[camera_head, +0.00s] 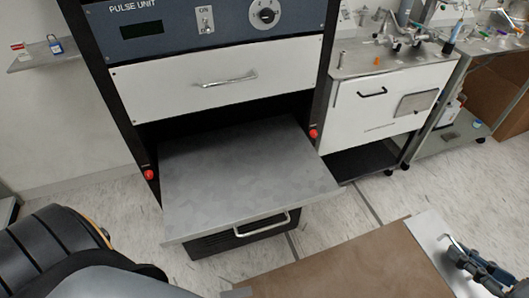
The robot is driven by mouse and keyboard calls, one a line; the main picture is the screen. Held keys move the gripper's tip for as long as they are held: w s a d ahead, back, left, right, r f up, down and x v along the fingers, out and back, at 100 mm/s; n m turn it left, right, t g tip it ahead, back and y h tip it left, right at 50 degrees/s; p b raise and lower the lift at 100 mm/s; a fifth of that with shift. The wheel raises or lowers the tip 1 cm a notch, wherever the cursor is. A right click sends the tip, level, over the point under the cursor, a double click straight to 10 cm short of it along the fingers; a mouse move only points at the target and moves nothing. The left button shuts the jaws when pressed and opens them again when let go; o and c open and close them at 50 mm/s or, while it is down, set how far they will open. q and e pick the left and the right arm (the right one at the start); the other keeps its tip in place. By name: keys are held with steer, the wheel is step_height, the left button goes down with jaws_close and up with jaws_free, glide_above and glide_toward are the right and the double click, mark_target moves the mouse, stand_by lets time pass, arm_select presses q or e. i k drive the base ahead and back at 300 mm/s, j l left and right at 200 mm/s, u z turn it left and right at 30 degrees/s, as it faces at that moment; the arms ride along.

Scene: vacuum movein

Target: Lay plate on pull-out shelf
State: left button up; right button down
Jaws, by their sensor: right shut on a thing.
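The pull-out shelf (245,180) is a bare grey board, drawn out from the black rack in the middle of the view. A flat brown plate (350,265) with a light grey metal strip along its right side is at the bottom, in front of the shelf and apart from it in the picture; its near part is cut off by the frame. My right gripper (472,262) is at the lower right, shut at a thin metal handle on the strip. Its fingertips are small and partly hidden. My left arm shows at the lower left; its gripper is out of view.
Red knobs (149,175) flank the shelf. A white cabinet (385,105) stands at the right. The shelf top is clear.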

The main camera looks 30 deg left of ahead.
mark_target(246, 180)
steer(key=i+l+u, duration=0.2)
steer(key=i, duration=0.3)
steer(key=i+l+u, duration=0.2)
steer(key=i+l, duration=0.15)
steer(key=i, duration=0.15)
